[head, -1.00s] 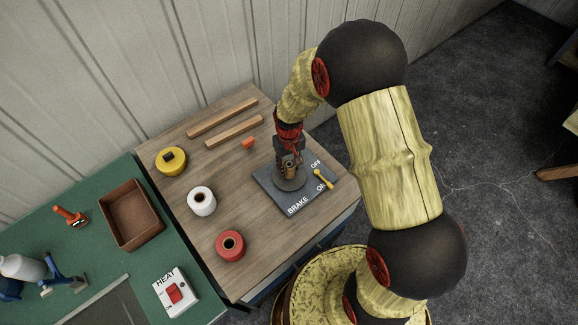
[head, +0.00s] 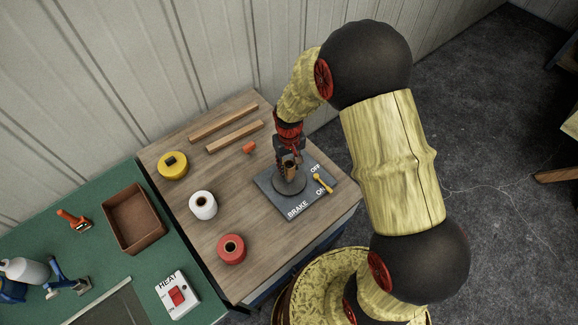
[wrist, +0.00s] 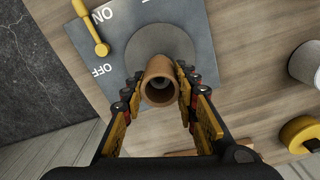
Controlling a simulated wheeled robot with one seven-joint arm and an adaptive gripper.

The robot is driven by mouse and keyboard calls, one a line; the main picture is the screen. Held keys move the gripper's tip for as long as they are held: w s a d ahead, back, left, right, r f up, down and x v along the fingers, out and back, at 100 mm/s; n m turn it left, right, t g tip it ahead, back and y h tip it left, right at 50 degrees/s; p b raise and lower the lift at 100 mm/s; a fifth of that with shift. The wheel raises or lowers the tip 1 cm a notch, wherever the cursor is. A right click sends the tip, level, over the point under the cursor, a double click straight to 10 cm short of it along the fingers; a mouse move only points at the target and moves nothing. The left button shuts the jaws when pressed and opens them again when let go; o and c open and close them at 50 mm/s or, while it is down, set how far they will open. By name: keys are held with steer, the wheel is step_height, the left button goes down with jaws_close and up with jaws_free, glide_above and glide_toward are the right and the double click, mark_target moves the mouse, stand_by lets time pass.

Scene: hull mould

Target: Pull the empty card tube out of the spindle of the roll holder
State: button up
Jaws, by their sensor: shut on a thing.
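The brown card tube (wrist: 160,82) stands between my fingers in the wrist view, with its open top facing the camera. My gripper (wrist: 157,88) is shut on the tube, one finger on each side; it also shows in the head view (head: 289,160). The roll holder has a round grey disc (head: 289,182) on a dark grey base plate (head: 268,186) marked BRAKE. The tube is above the disc; whether its lower end still surrounds the spindle I cannot tell. A yellow brake lever (wrist: 90,22) lies by the ON and OFF marks; its setting is unclear.
On the wooden table stand a white roll (head: 203,205), a red roll (head: 232,249) and a yellow roll (head: 173,166). Two wooden strips (head: 235,136) and a small orange object (head: 249,147) lie behind. A brown tray (head: 134,218) and a HEAT switch box (head: 177,296) are on the green bench.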

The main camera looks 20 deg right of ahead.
steer(key=shift+r+p, duration=1.4)
steer(key=shift+r, duration=0.9)
steer(key=shift+r+p, duration=0.9)
steer(key=shift+r, duration=0.6)
steer(key=shift+r+p, duration=0.95)
steer(key=shift+r, duration=0.55)
steer(key=shift+r, duration=0.15)
steer(key=shift+r+p, duration=0.9)
steer(key=shift+r, duration=0.45)
steer(key=shift+r, duration=0.1)
